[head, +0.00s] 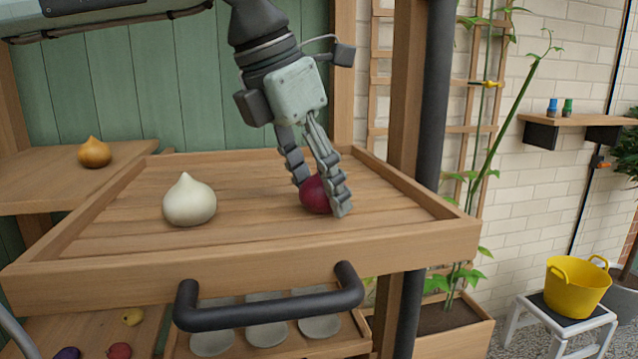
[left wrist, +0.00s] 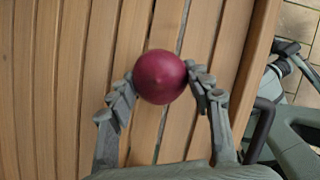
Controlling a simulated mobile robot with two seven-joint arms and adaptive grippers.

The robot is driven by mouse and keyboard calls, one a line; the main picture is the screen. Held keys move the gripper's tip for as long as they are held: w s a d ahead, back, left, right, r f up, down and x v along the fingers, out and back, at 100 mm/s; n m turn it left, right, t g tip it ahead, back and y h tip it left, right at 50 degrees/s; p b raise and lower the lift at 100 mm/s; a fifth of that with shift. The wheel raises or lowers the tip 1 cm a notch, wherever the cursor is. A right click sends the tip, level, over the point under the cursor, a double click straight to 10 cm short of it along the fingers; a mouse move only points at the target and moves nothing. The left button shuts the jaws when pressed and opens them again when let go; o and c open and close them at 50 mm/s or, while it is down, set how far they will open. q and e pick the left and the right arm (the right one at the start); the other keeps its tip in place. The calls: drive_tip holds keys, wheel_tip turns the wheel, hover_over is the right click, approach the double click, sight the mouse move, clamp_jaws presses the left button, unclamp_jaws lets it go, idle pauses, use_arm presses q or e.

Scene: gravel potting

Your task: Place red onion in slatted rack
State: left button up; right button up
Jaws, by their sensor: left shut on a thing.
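The red onion (head: 314,195) is at the right part of the slatted rack (head: 250,252), partly hidden behind a finger in the head view. My left gripper (head: 322,193) reaches down from above and is shut on the red onion, one finger on each side. In the left wrist view the red onion (left wrist: 161,77) sits between the fingertips (left wrist: 160,85) over the wooden slats. The onion is low over the slats; I cannot tell whether it touches them. My right gripper is not in view.
A white onion (head: 189,201) stands on the rack's left part. A yellow onion (head: 94,153) lies on a shelf further left. The rack has raised wooden edges and a dark front handle (head: 268,306). A dark post (head: 428,150) stands to the right. The rack's middle is clear.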

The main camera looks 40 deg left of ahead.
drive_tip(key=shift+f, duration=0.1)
use_arm(q)
drive_tip(key=o, duration=1.2)
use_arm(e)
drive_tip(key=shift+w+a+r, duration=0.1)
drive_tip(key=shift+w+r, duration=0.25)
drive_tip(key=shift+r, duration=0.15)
use_arm(q)
drive_tip(key=shift+r, duration=0.1)
